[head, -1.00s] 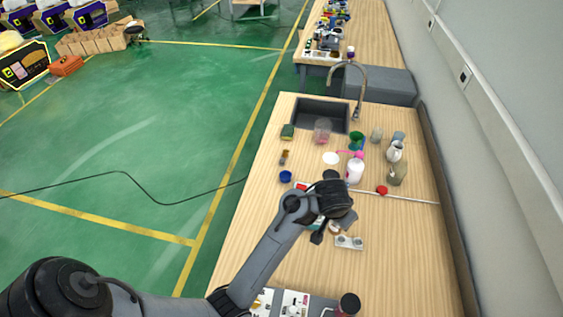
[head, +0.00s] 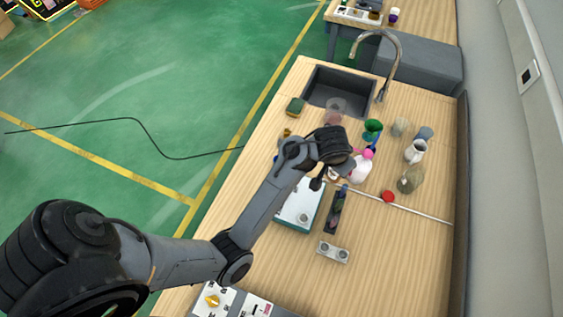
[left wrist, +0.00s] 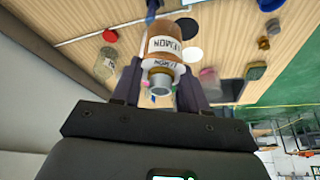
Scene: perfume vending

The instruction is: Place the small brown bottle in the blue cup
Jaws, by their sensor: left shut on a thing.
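My left gripper (left wrist: 160,82) is shut on a small brown bottle (left wrist: 165,48) with a white label and a silvery neck, seen close up in the left wrist view. In the head view the wrist hides most of the gripper and the bottle does not show clearly. The blue cup (left wrist: 270,4) is cut by the top edge of the left wrist view, apart from the held bottle. In the head view only a blue sliver (head: 277,158) shows beside my arm. My right gripper is not in view.
A green sponge (head: 295,105), pink-tinted beaker (head: 335,108), green cup (head: 372,130), white jug (head: 415,151) and red cap (head: 388,197) stand around. A white-topped teal box (head: 296,207) lies under my arm. The right front of the table is clear.

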